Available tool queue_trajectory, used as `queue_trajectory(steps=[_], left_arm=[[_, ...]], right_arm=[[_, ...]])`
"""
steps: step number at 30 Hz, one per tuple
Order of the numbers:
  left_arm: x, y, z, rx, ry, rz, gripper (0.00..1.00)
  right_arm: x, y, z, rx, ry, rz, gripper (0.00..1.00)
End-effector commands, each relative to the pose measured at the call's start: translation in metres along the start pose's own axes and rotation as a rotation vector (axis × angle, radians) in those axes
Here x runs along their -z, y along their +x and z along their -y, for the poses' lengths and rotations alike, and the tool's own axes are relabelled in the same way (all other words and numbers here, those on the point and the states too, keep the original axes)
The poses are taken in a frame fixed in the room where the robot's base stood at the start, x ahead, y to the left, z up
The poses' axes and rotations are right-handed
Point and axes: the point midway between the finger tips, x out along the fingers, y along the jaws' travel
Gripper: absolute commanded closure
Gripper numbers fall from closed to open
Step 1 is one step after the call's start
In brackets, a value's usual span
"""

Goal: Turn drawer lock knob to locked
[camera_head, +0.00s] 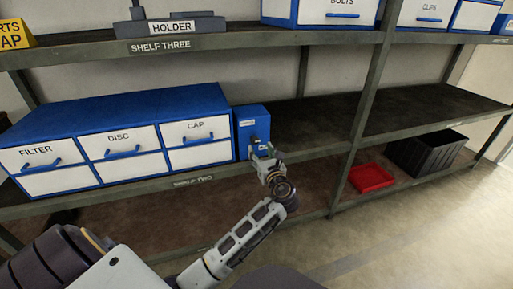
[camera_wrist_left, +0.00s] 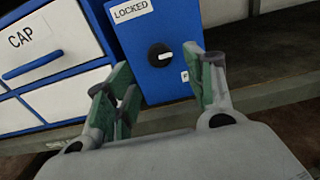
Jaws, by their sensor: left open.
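The blue lock box (camera_head: 252,121) stands on shelf two, beside the right end of the drawer unit. Its black round knob (camera_wrist_left: 159,55) has a white pointer aimed to the right in the left wrist view. A white LOCKED label (camera_wrist_left: 130,12) sits above the knob. A second label (camera_wrist_left: 185,76) at lower right is mostly hidden by a finger. My left gripper (camera_wrist_left: 166,78) is open in front of the box, its fingers on either side below the knob and apart from it. In the head view the left gripper (camera_head: 263,153) covers the box's lower part. My right gripper is out of view.
The blue and white drawer unit (camera_head: 110,105) stands left of the box, with FILTER, DISC and CAP drawers. Shelf two (camera_head: 315,122) is bare to the right, up to an upright post (camera_head: 366,100). A red tray (camera_head: 371,178) and a black crate (camera_head: 428,153) sit lower right.

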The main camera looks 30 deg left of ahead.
Motion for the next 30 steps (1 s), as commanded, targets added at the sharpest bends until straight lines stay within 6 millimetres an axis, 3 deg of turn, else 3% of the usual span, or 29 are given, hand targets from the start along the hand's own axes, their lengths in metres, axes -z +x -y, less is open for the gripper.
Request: queue_trajectory(steps=[7, 13, 27, 30], left_arm=[[0.001, 0.032, 0.000, -0.001, 0.000, 0.001, 0.46], [0.001, 0.050, 0.000, 0.000, 0.001, 0.001, 0.46], [0.000, 0.057, 0.000, 0.000, 0.001, 0.000, 0.46], [0.000, 0.057, 0.000, 0.000, 0.001, 0.000, 0.58]], right_arm=[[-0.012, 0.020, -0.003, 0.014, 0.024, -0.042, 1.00], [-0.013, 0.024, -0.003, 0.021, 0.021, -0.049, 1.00], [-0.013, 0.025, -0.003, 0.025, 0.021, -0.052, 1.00], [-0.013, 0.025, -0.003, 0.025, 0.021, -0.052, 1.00]])
